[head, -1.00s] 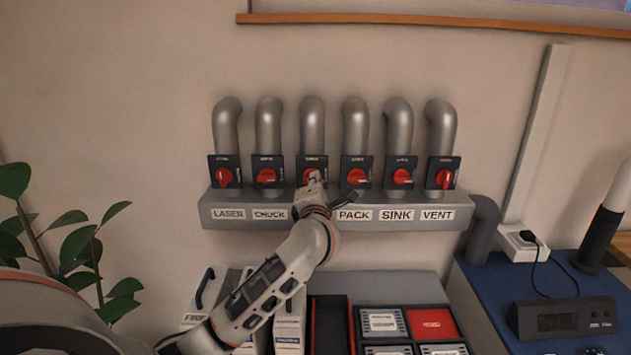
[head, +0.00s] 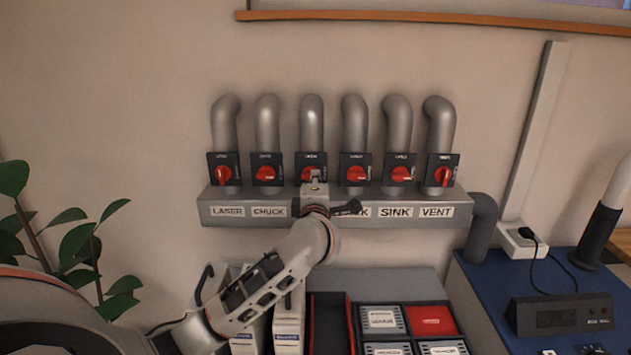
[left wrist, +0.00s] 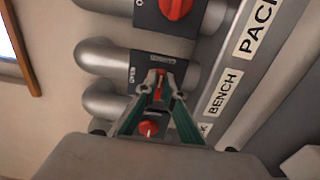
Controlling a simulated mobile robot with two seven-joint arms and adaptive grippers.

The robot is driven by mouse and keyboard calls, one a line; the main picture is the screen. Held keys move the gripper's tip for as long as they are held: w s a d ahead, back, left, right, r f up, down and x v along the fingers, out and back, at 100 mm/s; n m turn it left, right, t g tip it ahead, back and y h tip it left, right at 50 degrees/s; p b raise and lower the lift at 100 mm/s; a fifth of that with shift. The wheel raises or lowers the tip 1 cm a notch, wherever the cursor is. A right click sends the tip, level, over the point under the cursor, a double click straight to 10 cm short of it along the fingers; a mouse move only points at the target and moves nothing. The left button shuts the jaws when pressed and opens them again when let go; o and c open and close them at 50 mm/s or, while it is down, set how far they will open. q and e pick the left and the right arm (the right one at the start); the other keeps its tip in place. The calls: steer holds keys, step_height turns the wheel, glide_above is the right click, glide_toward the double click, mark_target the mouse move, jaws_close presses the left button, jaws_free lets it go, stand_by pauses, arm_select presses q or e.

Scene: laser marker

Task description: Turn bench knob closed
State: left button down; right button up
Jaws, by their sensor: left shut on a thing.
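The bench knob (head: 304,174) is a red rotary knob on a black plate, third from the left in the row on the grey wall rail. My left gripper (head: 314,178) is at its front and covers most of it and the label below in the head view. In the left wrist view, the left gripper (left wrist: 159,82) is shut on the red bench knob (left wrist: 160,74), with a fingertip on each side. The BENCH label (left wrist: 226,92) is beside it there. The knob's exact angle is hard to read. My right gripper is not in view.
Neighbouring red knobs sit close: chuck (head: 265,174) to the left, pack (head: 356,174) to the right. Grey pipes (head: 312,118) rise above the plates. Below the rail (head: 460,214) are white binders (head: 289,322) and a box tray. A plant (head: 92,240) stands at left.

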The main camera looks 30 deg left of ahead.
arm_select(q)
steer(key=c, duration=2.2)
jaws_free()
steer(key=shift+o, duration=0.2)
steer(key=v, duration=1.2)
steer(key=shift+s+a, duration=0.1)
